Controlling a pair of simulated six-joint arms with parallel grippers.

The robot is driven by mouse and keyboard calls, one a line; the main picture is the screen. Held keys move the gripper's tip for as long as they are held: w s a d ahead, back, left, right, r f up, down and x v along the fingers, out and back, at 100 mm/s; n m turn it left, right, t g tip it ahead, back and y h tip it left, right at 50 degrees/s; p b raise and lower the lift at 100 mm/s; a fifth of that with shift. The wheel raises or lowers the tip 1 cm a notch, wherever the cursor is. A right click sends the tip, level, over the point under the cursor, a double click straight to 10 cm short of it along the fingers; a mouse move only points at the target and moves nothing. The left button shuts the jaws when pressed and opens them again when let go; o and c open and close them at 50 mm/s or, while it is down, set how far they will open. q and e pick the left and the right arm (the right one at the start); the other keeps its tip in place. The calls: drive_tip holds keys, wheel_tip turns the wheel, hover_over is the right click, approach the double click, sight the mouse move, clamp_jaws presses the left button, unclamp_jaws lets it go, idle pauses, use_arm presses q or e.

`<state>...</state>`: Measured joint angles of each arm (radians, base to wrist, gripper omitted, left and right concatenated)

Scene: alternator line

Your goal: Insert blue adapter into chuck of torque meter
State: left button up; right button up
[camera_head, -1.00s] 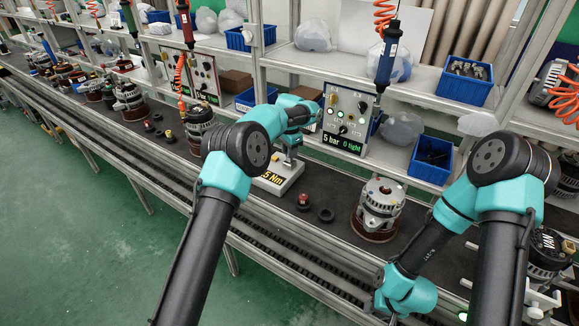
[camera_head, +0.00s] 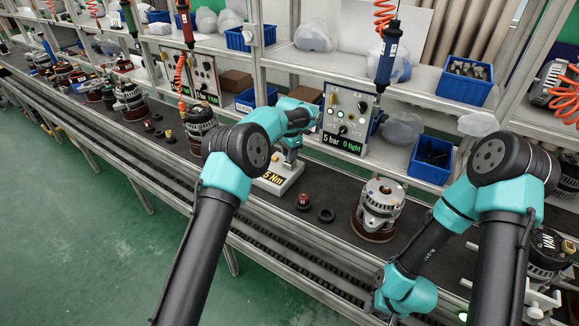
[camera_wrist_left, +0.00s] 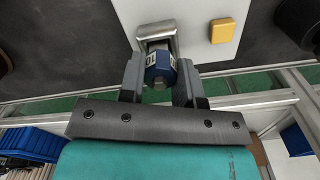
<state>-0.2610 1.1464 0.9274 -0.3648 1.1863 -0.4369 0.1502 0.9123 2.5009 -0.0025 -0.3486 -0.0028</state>
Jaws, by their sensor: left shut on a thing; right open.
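The blue adapter (camera_wrist_left: 160,65) is between the fingers of my left gripper (camera_wrist_left: 159,78), which is shut on it in the left wrist view. The metal chuck (camera_wrist_left: 156,30) lies right at the adapter's far end; I cannot tell how deep the adapter sits in it. In the head view the torque meter (camera_head: 276,181) stands on the bench with a yellow "5 Nm" display, and my left wrist is above it. My left arm hides the adapter and chuck there. My right arm is folded at the right; its gripper is not visible.
An alternator (camera_head: 379,207) stands right of the meter. A small red-topped part (camera_head: 303,201) and a dark ring (camera_head: 326,215) lie between them. The control panel (camera_head: 347,118) stands behind. A yellow button (camera_wrist_left: 222,30) is beside the chuck. The rail runs along the bench front.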

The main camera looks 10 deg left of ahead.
use_arm(q)
drive_tip(key=shift+f, duration=0.4)
drive_tip(key=o, duration=0.9)
wheel_tip(320, 180, up, 17)
drive_tip(key=shift+r, duration=0.15)
idle(0.5)
idle(0.3)
